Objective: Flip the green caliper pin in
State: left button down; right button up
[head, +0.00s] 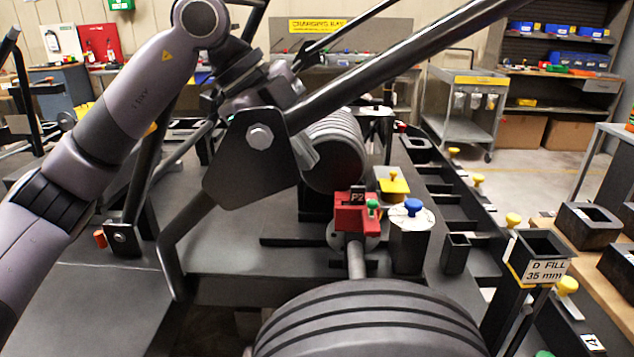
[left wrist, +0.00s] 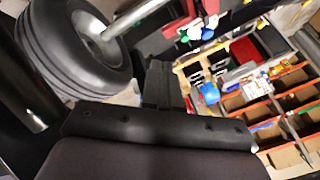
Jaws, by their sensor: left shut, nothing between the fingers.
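The green caliper pin (head: 373,207) is a small green knob on the front right of the red caliper (head: 352,217), under a P2 tag. The caliper sits around a disc on the axle, behind the front tyre (head: 370,325). In the left wrist view, the green knob (left wrist: 207,34) shows near the top and the red caliper (left wrist: 171,30) is partly in view. My left gripper (head: 306,152) is up and left of the caliper, partly hidden by a dark bolted plate. It is shut and empty, apart from the pin; its dark fingers (left wrist: 163,85) show mid-frame. My right gripper is out of view.
A dark kart frame bar (head: 390,62) and bolted plate (head: 250,160) cross in front of my left wrist. A blue-knobbed post (head: 412,207) and a yellow-knobbed block (head: 393,187) stand close right of the caliper. A D FILL holder (head: 540,258) stands farther right.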

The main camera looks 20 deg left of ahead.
aim_at(371, 202)
pick_arm(q)
jog(key=shift+w+d+f+p, duration=0.2)
jog(key=shift+w+d+f, duration=0.85)
jog(key=shift+f, duration=0.45)
jog(key=shift+w+d+f+p, duration=0.25)
jog(key=shift+w+d+f, duration=0.85)
jog(key=shift+f, duration=0.35)
jog(key=shift+w+d+f+p, duration=0.2)
jog(key=shift+w+d+f, duration=0.85)
jog(key=shift+f, duration=0.45)
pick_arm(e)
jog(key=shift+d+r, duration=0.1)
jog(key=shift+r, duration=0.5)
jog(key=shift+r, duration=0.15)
pick_arm(q)
jog(key=shift+w+r, duration=0.1)
jog(key=shift+w, duration=0.25)
jog(key=shift+w+a+p, duration=0.1)
jog(key=shift+w+p, duration=0.25)
jog(key=shift+w, duration=0.05)
jog(key=shift+w+a+f, duration=0.15)
jog(key=shift+w+f, duration=0.05)
jog(key=shift+w, duration=0.1)
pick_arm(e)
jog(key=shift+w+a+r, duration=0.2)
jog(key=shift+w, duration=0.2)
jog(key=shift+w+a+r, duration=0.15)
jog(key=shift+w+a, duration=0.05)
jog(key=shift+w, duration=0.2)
